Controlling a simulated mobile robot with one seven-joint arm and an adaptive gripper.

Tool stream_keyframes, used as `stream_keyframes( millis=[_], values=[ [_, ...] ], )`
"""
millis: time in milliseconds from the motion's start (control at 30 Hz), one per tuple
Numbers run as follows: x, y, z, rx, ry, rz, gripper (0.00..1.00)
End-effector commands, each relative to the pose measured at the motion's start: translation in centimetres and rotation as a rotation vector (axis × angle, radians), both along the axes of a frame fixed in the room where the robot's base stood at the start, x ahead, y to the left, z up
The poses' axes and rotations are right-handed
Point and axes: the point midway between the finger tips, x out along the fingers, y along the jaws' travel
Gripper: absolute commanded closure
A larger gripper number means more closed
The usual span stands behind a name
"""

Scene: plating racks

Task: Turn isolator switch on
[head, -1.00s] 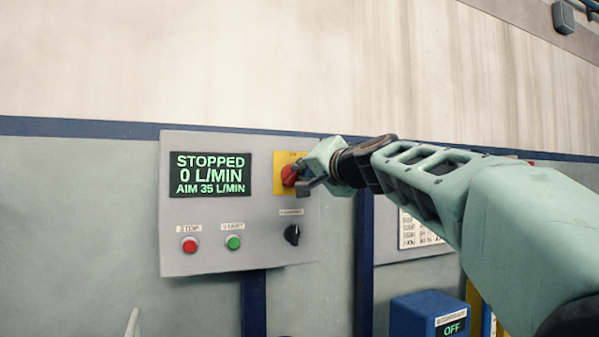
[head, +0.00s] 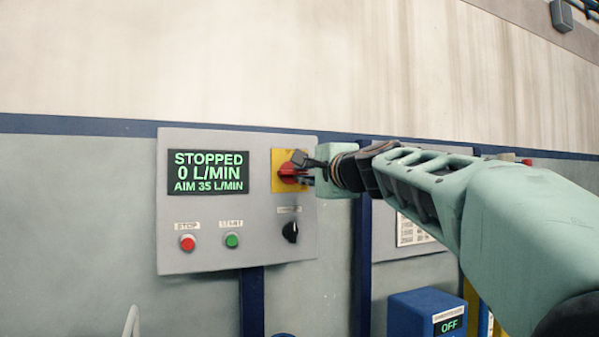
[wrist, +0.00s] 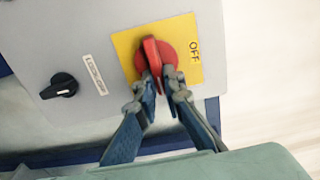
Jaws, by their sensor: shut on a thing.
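The isolator switch is a red rotary handle (head: 288,173) on a yellow plate (head: 277,156) at the upper right of the grey control panel. In the wrist view the red handle (wrist: 152,55) stands out from the yellow plate (wrist: 126,42), whose printed word OFF is visible on one side. My gripper (head: 302,168) is at the handle from the right. In the wrist view its two fingers (wrist: 160,82) sit on either side of the handle's grip and are closed on it. The fingers hide part of the handle.
The panel display (head: 208,172) reads STOPPED, 0 L/MIN, AIM 35 L/MIN. Below are a red stop button (head: 187,243), a green start button (head: 232,240) and a black knob (head: 291,232). A blue box (head: 425,310) reading OFF stands at lower right.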

Motion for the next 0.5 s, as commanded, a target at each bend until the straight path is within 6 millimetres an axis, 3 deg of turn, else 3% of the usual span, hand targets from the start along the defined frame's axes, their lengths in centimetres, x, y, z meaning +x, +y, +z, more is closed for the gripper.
stream_keyframes(
  millis=[500],
  values=[
    [-0.02, -0.03, 0.05, 0.033, 0.012, -0.001, 1.0]
  ],
)
